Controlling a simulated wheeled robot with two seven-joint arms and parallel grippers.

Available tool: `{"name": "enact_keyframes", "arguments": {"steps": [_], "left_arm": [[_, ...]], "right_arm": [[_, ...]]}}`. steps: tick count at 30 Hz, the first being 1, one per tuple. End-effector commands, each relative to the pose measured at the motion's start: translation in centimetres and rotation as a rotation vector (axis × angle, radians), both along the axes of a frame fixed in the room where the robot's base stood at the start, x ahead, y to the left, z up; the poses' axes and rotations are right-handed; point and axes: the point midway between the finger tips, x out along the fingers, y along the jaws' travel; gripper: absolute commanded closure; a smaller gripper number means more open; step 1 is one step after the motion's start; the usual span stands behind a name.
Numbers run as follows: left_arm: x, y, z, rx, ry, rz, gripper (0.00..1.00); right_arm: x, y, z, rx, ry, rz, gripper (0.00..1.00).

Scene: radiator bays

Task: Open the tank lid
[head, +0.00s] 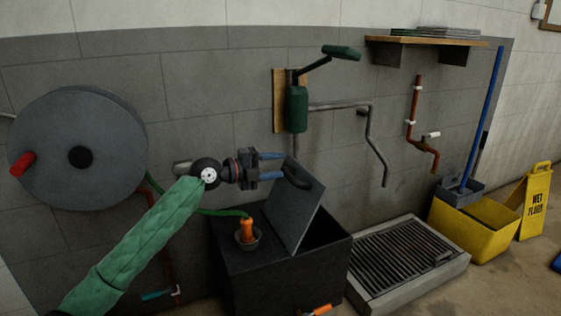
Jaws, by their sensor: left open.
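The dark tank (264,283) stands on the floor at the bottom middle. Its lid (296,213) is raised and stands steeply tilted, with the dark opening showing to the right of it. A black handle (296,179) sits near the lid's upper edge. My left gripper (283,165) has blue fingers, spread apart and pointing right. It is empty, close by the handle at the lid's top; whether it touches cannot be told. An orange-tipped piece at the bottom edge may be part of my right gripper (322,310), mostly cut off.
An orange nozzle (247,230) with a green hose stands in a cup on the tank's left top. A hose reel (75,148), a green hand pump (296,109) and pipes are on the wall. A floor grate (408,256) and yellow bucket (468,230) are to the right.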

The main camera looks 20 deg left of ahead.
Motion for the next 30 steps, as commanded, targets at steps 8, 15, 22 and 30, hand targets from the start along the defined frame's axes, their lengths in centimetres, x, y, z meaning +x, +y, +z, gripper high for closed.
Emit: {"name": "enact_keyframes", "arguments": {"steps": [8, 15, 22, 30], "left_arm": [[0.0, -1.9, 1.1, 0.001, 0.001, 0.0, 0.57], [0.0, -2.1, 1.1, 0.001, 0.002, 0.001, 0.57], [0.0, -2.0, 1.1, 0.001, 0.002, 0.001, 0.57], [0.1, -1.9, 1.5, -0.127, 0.082, 0.018, 0.57]], "right_arm": [[-0.1, -0.1, 0.0, -0.002, 0.011, -0.011, 0.57], [-0.2, -0.1, 0.0, 0.001, 0.013, -0.012, 0.57], [-0.1, 0.0, 0.2, 0.004, 0.005, -0.011, 0.57], [-0.1, 0.0, 0.2, 0.003, 0.003, -0.01, 0.57]]}}
